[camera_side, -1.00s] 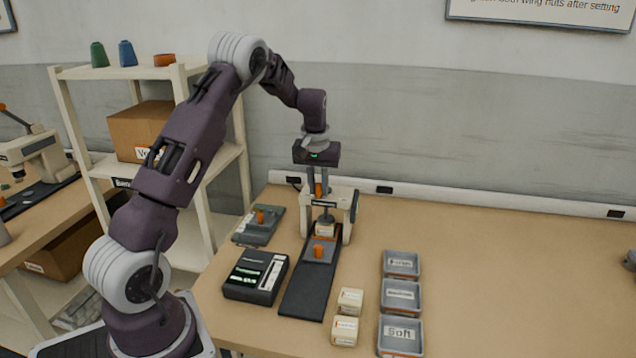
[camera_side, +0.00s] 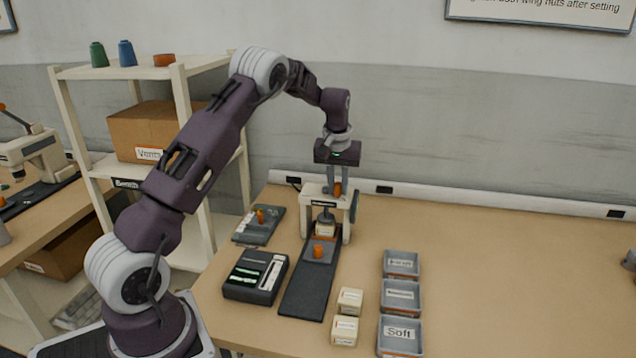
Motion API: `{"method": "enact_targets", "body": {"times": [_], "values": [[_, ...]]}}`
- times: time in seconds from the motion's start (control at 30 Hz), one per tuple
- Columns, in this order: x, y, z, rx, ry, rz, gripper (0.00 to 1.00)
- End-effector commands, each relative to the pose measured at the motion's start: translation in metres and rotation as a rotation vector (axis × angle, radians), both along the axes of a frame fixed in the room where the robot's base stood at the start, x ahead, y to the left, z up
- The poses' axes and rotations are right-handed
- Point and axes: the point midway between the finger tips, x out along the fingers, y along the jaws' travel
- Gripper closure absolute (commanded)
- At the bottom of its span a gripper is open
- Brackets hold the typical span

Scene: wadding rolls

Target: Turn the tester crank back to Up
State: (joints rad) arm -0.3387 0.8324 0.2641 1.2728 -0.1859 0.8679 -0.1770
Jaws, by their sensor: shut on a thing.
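The tester (camera_side: 309,203) is a pale press frame at the back of the table, with a long dark base plate (camera_side: 302,298) reaching toward the front. The orange crank knob (camera_side: 337,189) is at the top of the frame, right of its middle. My gripper (camera_side: 337,186) points down and is shut on this knob. The fingers partly hide the crank, and its arm and any position marks are too small to read. A pale roll (camera_side: 326,229) sits under the press head. A grey plate with an orange knob (camera_side: 318,251) lies in front of it on the base.
A dark box with a display (camera_side: 255,277) stands left of the base. A grey plate with an orange peg (camera_side: 259,226) lies behind it. The table's right side is mostly clear.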

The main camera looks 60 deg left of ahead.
Motion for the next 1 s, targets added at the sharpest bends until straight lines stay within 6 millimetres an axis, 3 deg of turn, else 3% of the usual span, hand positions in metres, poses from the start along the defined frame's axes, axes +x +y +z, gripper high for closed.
{"method": "enact_targets", "body": {"times": [0.33,0.57,0.77,0.8,0.87,1.0], "values": [[0.008,0.003,0.001,0.006,-0.001,0.003,1.00],[0.025,0.014,0.001,0.008,-0.001,0.002,1.00],[0.025,0.014,0.001,0.005,0.001,0.003,1.00],[0.025,0.014,0.001,0.005,0.001,0.003,0.73],[0.025,0.014,0.000,0.005,0.001,0.003,0.61],[0.025,0.013,0.000,0.005,0.002,0.002,0.60]]}}
